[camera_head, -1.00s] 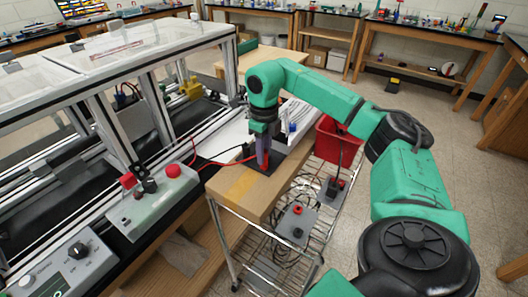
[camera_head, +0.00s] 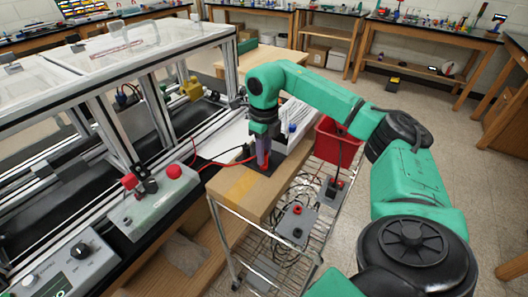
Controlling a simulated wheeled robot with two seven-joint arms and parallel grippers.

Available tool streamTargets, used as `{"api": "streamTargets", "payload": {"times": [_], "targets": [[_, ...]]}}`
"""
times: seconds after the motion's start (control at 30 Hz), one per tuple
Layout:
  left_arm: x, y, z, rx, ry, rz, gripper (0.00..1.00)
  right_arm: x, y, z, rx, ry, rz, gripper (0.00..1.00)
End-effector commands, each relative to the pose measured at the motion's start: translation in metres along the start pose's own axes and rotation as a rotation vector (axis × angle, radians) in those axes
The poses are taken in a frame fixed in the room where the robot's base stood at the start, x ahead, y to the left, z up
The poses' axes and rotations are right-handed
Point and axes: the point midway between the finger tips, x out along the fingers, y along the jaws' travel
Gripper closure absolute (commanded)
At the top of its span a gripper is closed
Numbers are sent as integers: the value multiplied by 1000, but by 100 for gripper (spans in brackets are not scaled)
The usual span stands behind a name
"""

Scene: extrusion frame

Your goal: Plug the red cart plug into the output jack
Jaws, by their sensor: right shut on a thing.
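My right gripper (camera_head: 263,157) points straight down over the wooden top of the cart (camera_head: 238,187). It is shut on a small reddish thing at its fingertips, which looks like the red cart plug; the fingers hide most of it. A red lead (camera_head: 220,163) runs left from beside the gripper toward the frame. A sloped grey box (camera_head: 152,208) at the frame's front edge carries a red plug or jack (camera_head: 129,181), black parts beside it and a round red button (camera_head: 174,171). I cannot tell which socket is the output jack. My left gripper is out of view.
A grey box (camera_head: 296,223) with a red and a black jack sits on the cart's wire shelf, among coiled cables. A control box with a knob (camera_head: 80,250) stands at lower left. Open floor lies to the right.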

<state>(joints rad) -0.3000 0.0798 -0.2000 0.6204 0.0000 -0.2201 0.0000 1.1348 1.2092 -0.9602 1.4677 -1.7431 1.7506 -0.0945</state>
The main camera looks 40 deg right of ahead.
Motion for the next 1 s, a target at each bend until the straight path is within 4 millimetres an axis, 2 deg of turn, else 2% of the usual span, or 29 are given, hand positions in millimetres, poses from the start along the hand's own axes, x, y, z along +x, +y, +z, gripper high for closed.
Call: {"api": "streamTargets", "payload": {"times": [0.53, 0.57, 0.6, 0.63, 1.0], "targets": [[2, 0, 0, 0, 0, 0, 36, 5, 0, 0, 0, 1, 0, 100], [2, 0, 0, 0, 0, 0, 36, 4, 0, 0, 0, 0, 0, 60], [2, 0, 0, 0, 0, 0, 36, 4, 0, 0, 0, 0, 0, 44], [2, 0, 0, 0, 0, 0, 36, 4, 0, 0, 0, 0, 0, 36], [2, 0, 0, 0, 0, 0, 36, 0, 0, 1, 0, -2, 0, 36]]}}
